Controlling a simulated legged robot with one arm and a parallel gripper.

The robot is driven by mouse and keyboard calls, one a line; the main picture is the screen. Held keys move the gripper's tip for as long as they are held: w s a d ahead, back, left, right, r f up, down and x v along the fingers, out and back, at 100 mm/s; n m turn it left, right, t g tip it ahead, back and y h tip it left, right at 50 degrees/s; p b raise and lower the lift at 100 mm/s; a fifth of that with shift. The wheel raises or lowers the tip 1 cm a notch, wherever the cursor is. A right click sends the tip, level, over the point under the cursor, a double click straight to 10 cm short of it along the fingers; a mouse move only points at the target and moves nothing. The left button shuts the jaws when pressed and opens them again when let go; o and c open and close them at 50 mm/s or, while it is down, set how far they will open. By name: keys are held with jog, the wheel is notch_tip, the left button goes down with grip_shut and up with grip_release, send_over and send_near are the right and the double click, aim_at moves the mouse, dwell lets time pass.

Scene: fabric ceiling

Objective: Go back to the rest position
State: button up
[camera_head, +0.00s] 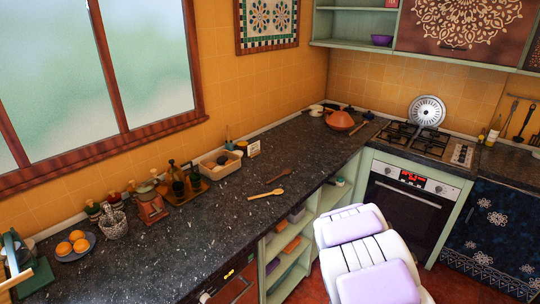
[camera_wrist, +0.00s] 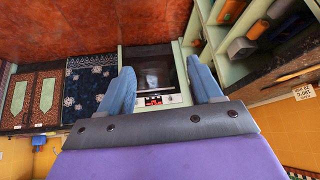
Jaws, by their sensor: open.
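My gripper (camera_wrist: 163,84) shows in the wrist view with its two blue fingers spread wide apart and nothing between them. The wrist view looks upside down: the red floor (camera_wrist: 90,25) is at the top. The oven (camera_wrist: 152,68) appears beyond the fingers, with clear space between. In the head view my white and purple arm is at the lower right, in front of the oven (camera_head: 408,205) and the cabinets; the fingers are hidden there.
A dark speckled counter (camera_head: 215,225) runs along the wall under the window. It bears wooden spoons (camera_head: 266,193), a plate of oranges (camera_head: 76,246), bottles and a tan bin (camera_head: 218,168). Green open shelves (camera_head: 275,255) lie left of my arm. A stove (camera_head: 428,140) stands at the back right.

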jog(key=s+r+g, duration=0.3)
jog(key=s+r, duration=0.9)
jog(key=s, duration=0.2)
jog(key=s+a+r+n+g+y, duration=0.1)
jog(key=s+a+r+n, duration=0.1)
jog(key=s, duration=0.6)
jog(key=s+a+r+n+g+y+b, duration=0.1)
jog(key=s+a+r+n+g, duration=0.1)
jog(key=s+a, duration=0.3)
jog(key=s+a+r+n+g+b, duration=0.1)
jog(key=s+a+r, duration=0.3)
jog(key=s, duration=0.8)
jog(key=shift+a+n+g+y, duration=0.25)
jog(key=shift+n+g+y, duration=0.15)
jog(key=shift+f, duration=0.1)
